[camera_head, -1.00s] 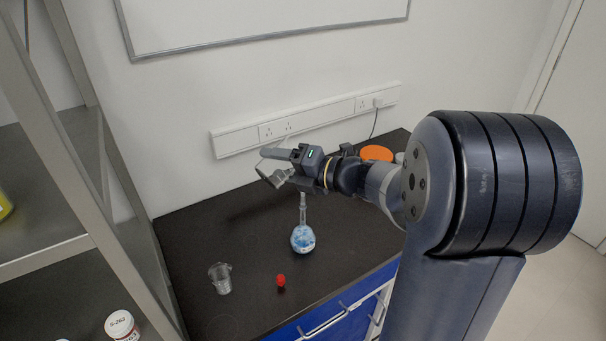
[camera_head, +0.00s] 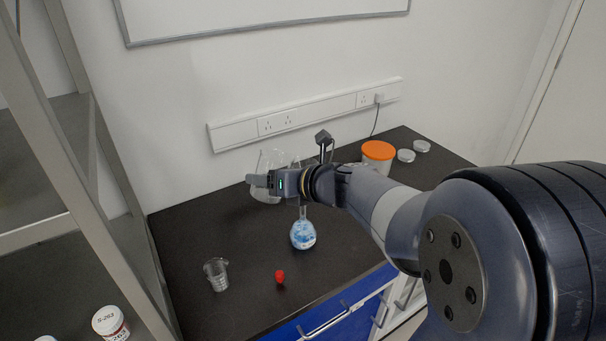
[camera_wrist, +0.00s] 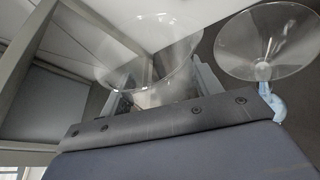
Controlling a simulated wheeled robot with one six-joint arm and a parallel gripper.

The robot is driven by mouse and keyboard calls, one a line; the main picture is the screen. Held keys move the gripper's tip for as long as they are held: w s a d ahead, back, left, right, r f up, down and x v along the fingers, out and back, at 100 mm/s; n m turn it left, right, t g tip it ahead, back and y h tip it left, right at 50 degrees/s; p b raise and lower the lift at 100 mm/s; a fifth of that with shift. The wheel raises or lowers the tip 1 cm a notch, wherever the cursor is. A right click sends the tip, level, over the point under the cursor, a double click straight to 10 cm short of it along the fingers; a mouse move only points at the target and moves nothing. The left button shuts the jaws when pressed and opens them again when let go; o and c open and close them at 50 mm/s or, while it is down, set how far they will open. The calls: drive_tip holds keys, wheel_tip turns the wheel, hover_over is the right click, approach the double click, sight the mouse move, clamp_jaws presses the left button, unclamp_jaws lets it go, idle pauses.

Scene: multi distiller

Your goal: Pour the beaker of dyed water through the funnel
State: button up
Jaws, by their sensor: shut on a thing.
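My gripper (camera_head: 254,182) is shut on a clear glass beaker, whose wide rim (camera_wrist: 150,55) shows between the fingers in the wrist view. I cannot make out dyed water in it. A clear funnel (camera_wrist: 265,42) is at the right in the wrist view, mouth up, beside the held beaker, with a light blue part (camera_wrist: 274,102) under it. In the head view a round flask (camera_head: 303,234) with blue contents stands upright on the bench. My gripper is above and left of its neck. My arm partly hides the space over the neck.
A small clear beaker (camera_head: 216,274) and a red object (camera_head: 280,277) stand on the dark bench (camera_head: 350,250) near its front. An orange-lidded jar (camera_head: 378,152) and two small lidded containers (camera_head: 406,155) are at the back right. A metal shelf frame (camera_head: 95,190) borders the left.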

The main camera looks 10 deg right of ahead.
sight(263, 195)
drive_tip(key=f, duration=0.1)
drive_tip(key=f+b, duration=0.2)
drive_tip(key=shift+s+a+f, duration=0.1)
drive_tip(key=shift+a, duration=0.15)
drive_tip(key=shift+s+a+n+h+b, duration=0.25)
drive_tip(key=shift+a+n+h+b, duration=0.2)
drive_tip(key=shift+n+b, duration=0.35)
drive_tip(key=shift+s+a+f+n+t+h+b, duration=0.1)
drive_tip(key=shift+s+a+n+t+h+b, duration=0.1)
drive_tip(key=shift+a+n+t+h+b, duration=0.3)
drive_tip(key=shift+d, duration=0.15)
drive_tip(key=shift+d, duration=0.1)
